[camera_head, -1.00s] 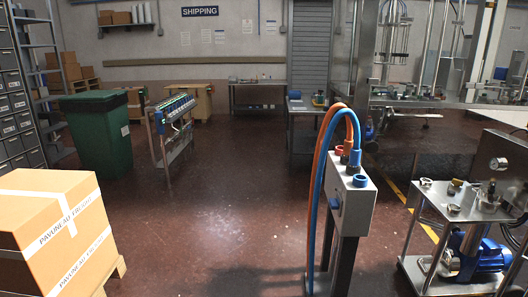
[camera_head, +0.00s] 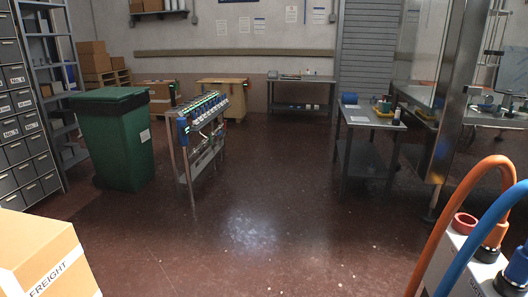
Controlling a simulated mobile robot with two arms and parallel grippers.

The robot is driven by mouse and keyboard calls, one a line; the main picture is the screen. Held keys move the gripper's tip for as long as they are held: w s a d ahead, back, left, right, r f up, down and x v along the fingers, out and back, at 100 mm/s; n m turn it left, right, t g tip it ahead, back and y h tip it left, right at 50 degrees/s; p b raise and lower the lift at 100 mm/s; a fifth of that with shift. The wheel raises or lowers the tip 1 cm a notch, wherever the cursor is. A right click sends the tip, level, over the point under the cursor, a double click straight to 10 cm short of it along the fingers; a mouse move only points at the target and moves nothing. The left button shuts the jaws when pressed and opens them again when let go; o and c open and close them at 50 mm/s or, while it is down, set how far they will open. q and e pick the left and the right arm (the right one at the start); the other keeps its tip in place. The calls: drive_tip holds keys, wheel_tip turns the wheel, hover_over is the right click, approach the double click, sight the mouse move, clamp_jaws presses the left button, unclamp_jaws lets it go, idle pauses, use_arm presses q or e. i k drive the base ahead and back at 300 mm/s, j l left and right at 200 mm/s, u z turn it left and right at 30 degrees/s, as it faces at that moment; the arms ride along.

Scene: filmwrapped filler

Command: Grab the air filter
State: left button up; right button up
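I cannot make out an air filter for certain in the head view. Small items lie on the grey metal table (camera_head: 366,119) at the right and on the workbench (camera_head: 303,80) by the back wall, too small to name surely. Neither of my grippers shows in the view.
A green bin (camera_head: 122,145) and a rack of devices (camera_head: 203,120) stand at the left. A cardboard box (camera_head: 40,262) is at the lower left. The floor (camera_head: 275,200) between is clear.

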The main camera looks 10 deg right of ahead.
sight(385, 109)
drive_tip(key=i+z, duration=0.15)
drive_tip(key=i, duration=0.45)
drive_tip(key=i+z, duration=0.15)
drive_tip(key=i, duration=0.45)
drive_tip(key=i+j+z, duration=0.15)
drive_tip(key=i, duration=0.45)
drive_tip(key=i+j+z, duration=0.15)
drive_tip(key=i, duration=0.45)
drive_tip(key=i+l+z, duration=0.3)
drive_tip(key=i, duration=0.3)
drive_tip(key=i+z, duration=0.35)
drive_tip(key=i, duration=0.25)
drive_tip(key=i+j+z, duration=0.15)
drive_tip(key=i+z, duration=0.15)
drive_tip(key=i, duration=0.35)
drive_tip(key=i+j+z, duration=0.35)
drive_tip(key=i, duration=0.25)
drive_tip(key=l, duration=0.1)
